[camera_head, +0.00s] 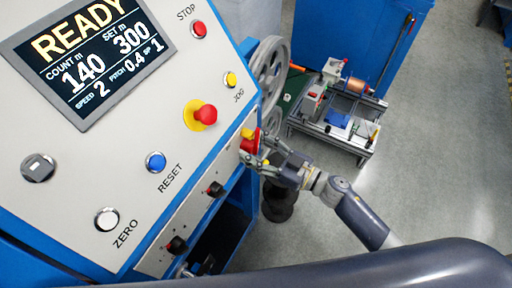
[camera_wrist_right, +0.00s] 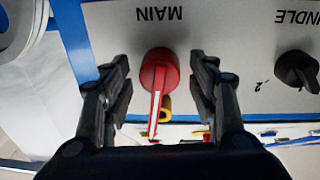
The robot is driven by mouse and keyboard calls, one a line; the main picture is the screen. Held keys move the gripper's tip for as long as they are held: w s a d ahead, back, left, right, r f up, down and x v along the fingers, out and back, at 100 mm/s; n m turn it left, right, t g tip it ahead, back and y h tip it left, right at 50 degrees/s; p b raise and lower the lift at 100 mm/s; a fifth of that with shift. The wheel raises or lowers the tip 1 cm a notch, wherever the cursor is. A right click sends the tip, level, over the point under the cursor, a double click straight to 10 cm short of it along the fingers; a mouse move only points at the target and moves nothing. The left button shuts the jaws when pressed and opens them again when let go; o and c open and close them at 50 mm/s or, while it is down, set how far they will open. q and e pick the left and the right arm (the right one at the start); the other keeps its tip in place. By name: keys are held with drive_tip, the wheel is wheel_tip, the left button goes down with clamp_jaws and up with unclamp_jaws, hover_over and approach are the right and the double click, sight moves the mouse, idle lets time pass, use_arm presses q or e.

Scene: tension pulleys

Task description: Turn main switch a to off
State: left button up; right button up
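The main switch is a red rotary knob (camera_wrist_right: 158,72) under the upside-down label MAIN (camera_wrist_right: 158,14) in the right wrist view. A pale-edged grip bar runs down its front, and a yellow part (camera_wrist_right: 166,106) shows beside it. In the head view the red switch (camera_head: 249,143) sits at the right edge of the console's panel, partly hidden by my right gripper (camera_head: 258,152). In the wrist view my right gripper (camera_wrist_right: 160,84) is open, one finger on each side of the knob, with a visible gap on both sides. My left gripper is not in view.
The console's sloped panel (camera_head: 130,130) carries a READY display (camera_head: 88,60), a red mushroom button (camera_head: 205,114) and several push buttons. A black knob (camera_wrist_right: 297,70) is right of the switch in the wrist view. A machine frame (camera_head: 340,135) stands on the floor beyond.

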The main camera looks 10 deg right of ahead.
drive_tip(key=v, duration=1.2)
